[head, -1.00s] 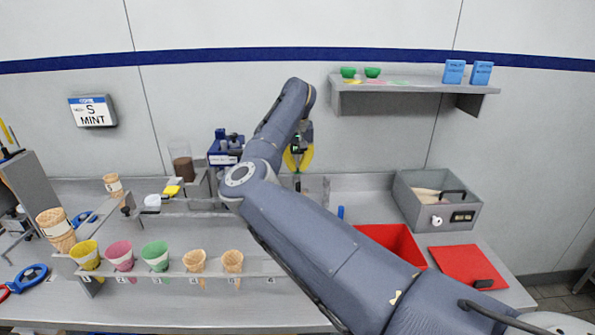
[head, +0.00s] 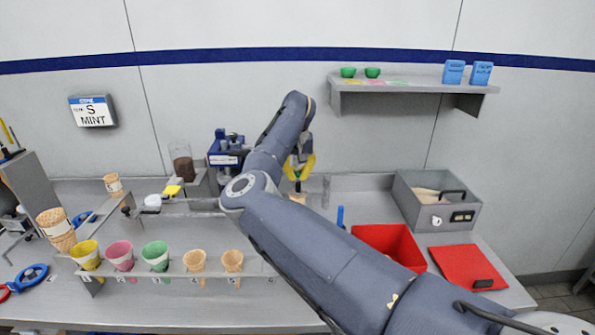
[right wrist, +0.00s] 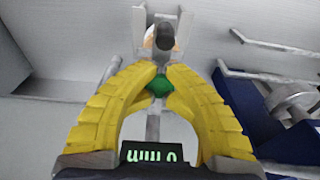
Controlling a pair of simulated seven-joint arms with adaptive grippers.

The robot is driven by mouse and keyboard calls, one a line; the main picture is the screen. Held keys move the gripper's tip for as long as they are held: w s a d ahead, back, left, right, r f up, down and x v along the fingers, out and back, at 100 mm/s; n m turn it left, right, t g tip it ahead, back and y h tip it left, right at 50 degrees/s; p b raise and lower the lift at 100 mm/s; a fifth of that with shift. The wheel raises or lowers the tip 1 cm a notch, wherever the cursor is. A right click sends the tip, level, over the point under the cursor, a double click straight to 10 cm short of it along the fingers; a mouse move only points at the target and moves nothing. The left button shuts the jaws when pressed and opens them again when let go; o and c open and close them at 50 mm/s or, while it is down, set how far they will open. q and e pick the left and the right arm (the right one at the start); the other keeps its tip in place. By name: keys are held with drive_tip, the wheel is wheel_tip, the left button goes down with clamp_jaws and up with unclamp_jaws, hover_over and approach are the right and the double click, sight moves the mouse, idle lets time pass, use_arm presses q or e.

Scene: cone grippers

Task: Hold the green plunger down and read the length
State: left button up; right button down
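My right gripper (head: 300,172) is at the back of the bench, right of centre, pointing down. In the right wrist view its curved yellow fingers (right wrist: 159,88) come close together at the tips. The green plunger (right wrist: 158,84) shows between the tips, and they look to touch its sides; its lower part is hidden. A small display (right wrist: 152,153) with green figures appears upside down in the right wrist view and looks to read 0 mm. A wafer cone (head: 298,198) is just below the gripper, partly hidden by my arm. My left gripper is not in view.
A rack (head: 140,273) with several cones stands at the front left. A blue device (head: 226,150) stands left of my gripper. A red bin (head: 392,243), a red pad (head: 467,266) and a grey box (head: 436,202) are on the right. A shelf (head: 415,87) is above.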

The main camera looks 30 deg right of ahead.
drive_tip(key=shift+s+a+f, duration=0.15)
drive_tip(key=shift+s+f, duration=0.05)
drive_tip(key=shift+f, duration=0.35)
drive_tip(key=shift+s+a, duration=0.1)
drive_tip(key=shift+s, duration=0.1)
drive_tip(key=shift+s+a+r, duration=0.25)
drive_tip(key=shift+s+a, duration=0.05)
drive_tip(key=shift+s, duration=0.25)
drive_tip(key=shift+s+a+r, duration=0.25)
drive_tip(key=shift+s+a, duration=0.05)
drive_tip(key=shift+s, duration=0.25)
drive_tip(key=shift+r, duration=0.1)
drive_tip(key=shift+r, duration=0.5)
wheel_tip(320, 180, up, 11)
drive_tip(key=shift+s+a, duration=0.25)
drive_tip(key=shift+s, duration=0.15)
drive_tip(key=shift+r, duration=0.1)
